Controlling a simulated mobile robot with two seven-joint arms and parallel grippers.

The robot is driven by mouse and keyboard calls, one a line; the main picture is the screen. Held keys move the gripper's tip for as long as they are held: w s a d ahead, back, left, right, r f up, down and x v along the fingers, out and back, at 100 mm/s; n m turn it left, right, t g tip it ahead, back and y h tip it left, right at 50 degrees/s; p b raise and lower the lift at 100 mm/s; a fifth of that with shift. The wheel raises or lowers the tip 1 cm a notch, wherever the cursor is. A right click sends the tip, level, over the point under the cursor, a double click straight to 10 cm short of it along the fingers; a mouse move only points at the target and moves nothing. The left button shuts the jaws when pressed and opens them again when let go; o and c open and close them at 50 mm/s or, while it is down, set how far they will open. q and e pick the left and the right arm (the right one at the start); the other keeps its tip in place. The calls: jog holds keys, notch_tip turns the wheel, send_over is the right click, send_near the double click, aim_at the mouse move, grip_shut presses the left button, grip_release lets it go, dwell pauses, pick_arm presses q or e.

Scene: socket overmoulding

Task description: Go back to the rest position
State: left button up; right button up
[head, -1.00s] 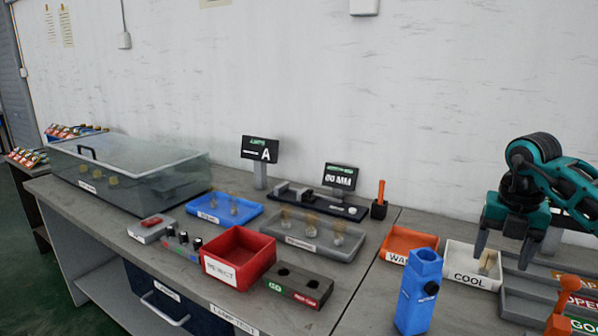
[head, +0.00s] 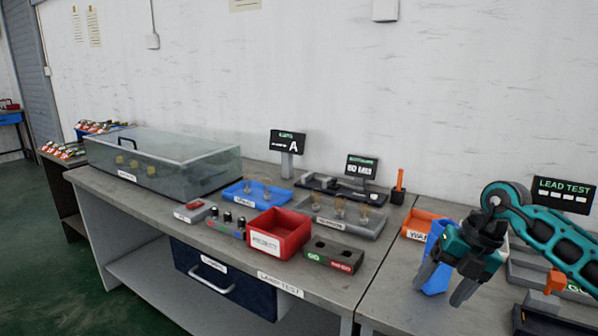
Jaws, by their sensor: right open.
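My right gripper (head: 438,288) hangs over the right-hand bench, fingers pointing down, open with nothing between the fingers. Its teal arm (head: 548,235) comes in from the right. The gripper stands in front of a blue block-like holder (head: 432,250) and hides part of it. I cannot tell whether they touch. My left gripper is not in view.
The lamp test bench holds a clear lidded box (head: 165,165), a red bin (head: 281,233), a blue tray (head: 258,194), a grey tray (head: 337,221) and a go/no-go block (head: 333,256). An orange bin (head: 417,224) is partly hidden behind the gripper. Open floor (head: 60,285) lies left.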

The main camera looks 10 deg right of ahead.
jog(key=s+a+m+t+y+p, duration=0.1)
jog(key=s+a+m+t+y, duration=0.1)
jog(key=a+y, duration=0.7)
jog(key=s+a+m+t+y, duration=0.1)
jog(key=s+a+t+y, duration=0.2)
jog(key=a, duration=1.1)
jog(key=s+d+f+m+t+h, duration=0.1)
jog(key=s+d+f+m+h, duration=0.1)
jog(key=s+f+m+h, duration=0.2)
jog(key=s+d+f+m+t+h+p, duration=0.1)
jog(key=s+d+f+m+t+h, duration=0.1)
jog(key=s+f+m+h, duration=0.3)
jog(key=s+d+f+m+t+h+p, duration=0.1)
jog(key=s+d+f+m+h, duration=0.2)
jog(key=f+m, duration=0.8)
jog(key=s+m+h, duration=0.1)
jog(key=m, duration=0.4)
jog(key=shift+s+d, duration=0.15)
jog(key=shift+d, duration=0.25)
